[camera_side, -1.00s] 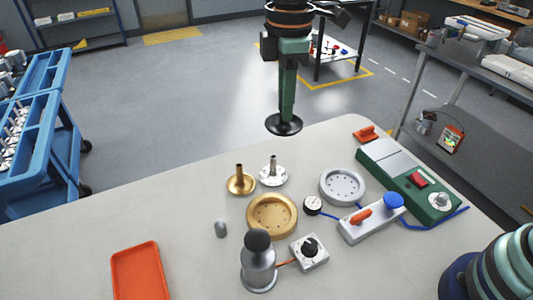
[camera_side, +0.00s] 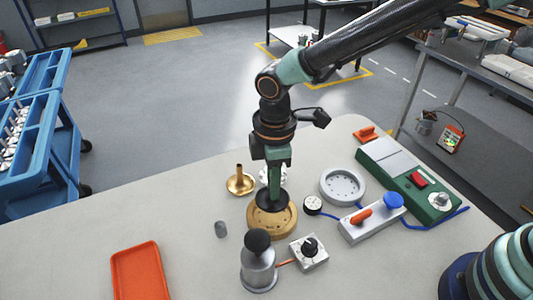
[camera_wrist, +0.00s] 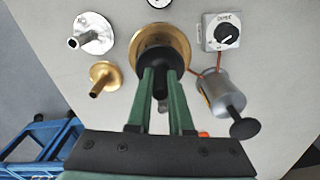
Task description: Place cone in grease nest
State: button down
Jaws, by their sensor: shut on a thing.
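My gripper (camera_side: 274,186) is shut on a dark piece, which I take to be the cone (camera_side: 270,207), with a wide round flange at its lower end. The cone is upright over the round brass dish (camera_side: 275,232), which appears to be the grease nest. In the wrist view the green fingers (camera_wrist: 160,80) hold the black piece (camera_wrist: 161,61) over the brass dish (camera_wrist: 181,37). I cannot tell whether the flange touches the dish or hovers just above it. The cone hides much of the dish's inside.
A brass stemmed flange (camera_side: 240,185) and a silver one (camera_wrist: 93,34) stand behind. A silver dish (camera_side: 342,187), a gauge (camera_side: 313,205) and a knob box (camera_side: 309,251) are right. A black-topped pump (camera_side: 258,270) stands in front. An orange tray (camera_side: 140,272) lies left.

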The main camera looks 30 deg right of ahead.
jog(key=shift+f, duration=2.5)
jog(key=shift+f, duration=0.1)
jog(key=c, duration=0.8)
grip_release()
